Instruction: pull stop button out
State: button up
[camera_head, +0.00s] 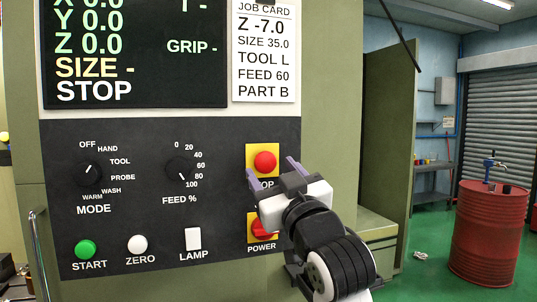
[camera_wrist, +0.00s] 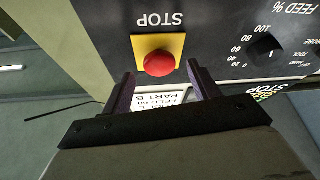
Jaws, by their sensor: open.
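The stop button (camera_head: 265,161) is a red round knob on a yellow square plate, on the dark panel in the head view. In the wrist view the stop button (camera_wrist: 159,63) shows upside down, with the label STOP beside its plate. My gripper (camera_head: 272,170) is open just in front of the panel, by the button's lower right in the head view. In the wrist view my gripper (camera_wrist: 160,82) has one finger on either side, with the button just beyond the fingertips. The fingers do not appear to touch the button. In the head view my gripper hides part of the STOP label.
A red POWER switch (camera_head: 262,229) on a yellow plate sits below, partly behind my gripper. The MODE knob (camera_head: 91,173), FEED knob (camera_head: 182,171), green START button (camera_head: 85,249), white ZERO button (camera_head: 137,243) and LAMP switch (camera_head: 193,239) are to the left. A job card (camera_head: 264,55) hangs above.

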aim_at(265, 162)
jog(key=shift+p+x, duration=0.35)
jog(key=shift+x, duration=1)
jog(key=shift+c, duration=0.4)
